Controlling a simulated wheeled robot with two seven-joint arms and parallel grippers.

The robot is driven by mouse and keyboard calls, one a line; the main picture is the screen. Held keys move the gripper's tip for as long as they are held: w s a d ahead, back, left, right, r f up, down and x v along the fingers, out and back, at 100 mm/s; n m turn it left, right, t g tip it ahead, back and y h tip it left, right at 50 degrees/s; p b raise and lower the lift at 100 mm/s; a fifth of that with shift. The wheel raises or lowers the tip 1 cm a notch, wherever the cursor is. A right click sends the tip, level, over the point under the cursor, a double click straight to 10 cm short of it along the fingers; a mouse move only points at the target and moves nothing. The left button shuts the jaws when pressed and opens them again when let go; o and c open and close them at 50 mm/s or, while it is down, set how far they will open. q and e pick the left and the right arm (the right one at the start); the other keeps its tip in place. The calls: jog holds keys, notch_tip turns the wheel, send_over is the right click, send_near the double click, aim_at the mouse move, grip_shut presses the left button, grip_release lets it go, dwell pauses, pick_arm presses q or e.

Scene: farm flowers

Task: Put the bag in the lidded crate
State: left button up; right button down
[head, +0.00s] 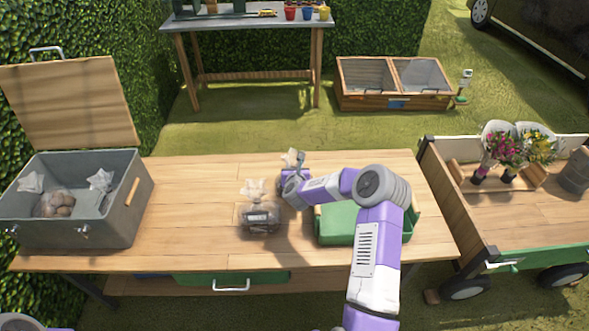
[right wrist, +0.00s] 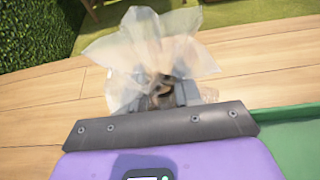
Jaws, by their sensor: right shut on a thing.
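The lidded crate (head: 122,215) is a grey box at the left end of the wooden table, with its wooden lid (head: 70,100) standing open at the back. Inside it are a clear bag of brown round things (head: 55,204) and other pale bag tops. My right gripper (head: 293,172) is over the middle of the table, shut on a clear bag (head: 291,158). The bag's flared top shows in the right wrist view (right wrist: 140,50); its body is mostly hidden by the gripper. A second clear bag (head: 260,213) with dark contents stands on the table just left of the gripper.
A green tray (head: 338,226) lies right of the second bag, partly behind my right arm. A cart (head: 455,205) with flowers stands at the right. The tabletop (head: 190,200) between the crate and the second bag is clear.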

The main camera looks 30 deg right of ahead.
jog(key=shift+r, duration=0.2)
jog(key=shift+f, duration=0.15)
jog(key=c, duration=1.2)
grip_release()
jog(key=shift+f, duration=0.15)
jog(key=o, duration=0.4)
jog(key=shift+o, duration=0.2)
